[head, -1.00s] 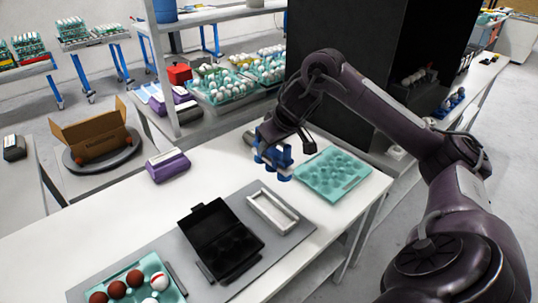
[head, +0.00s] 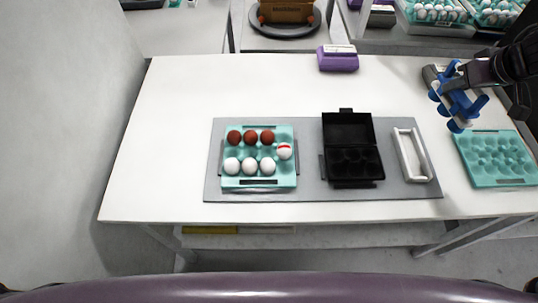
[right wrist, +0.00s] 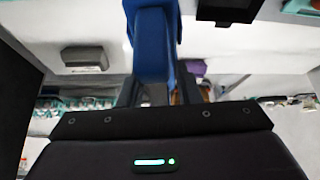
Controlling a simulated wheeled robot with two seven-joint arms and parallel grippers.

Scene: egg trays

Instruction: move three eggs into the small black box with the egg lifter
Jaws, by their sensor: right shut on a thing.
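The egg lifter (head: 460,100) is blue with pale parts. My right gripper (head: 478,72) is shut on it and holds it up over the table's right side. The blue lifter (right wrist: 152,45) also shows between the fingers in the right wrist view. The small black box (head: 352,165) stands open in the middle, its lid tipped back and no egg seen inside. Left of it, a teal tray (head: 290,178) holds three brown eggs (head: 250,137), three white eggs (head: 249,166) and a white egg with a red stripe (head: 284,151). My left gripper is out of view.
A grey mat (head: 310,185) lies under the teal tray, the black box and a white frame-like holder (head: 424,160). An empty teal tray (head: 497,181) lies at the right, below the lifter in the picture. A purple box (head: 338,60) stands at the back edge. The table's left side is clear.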

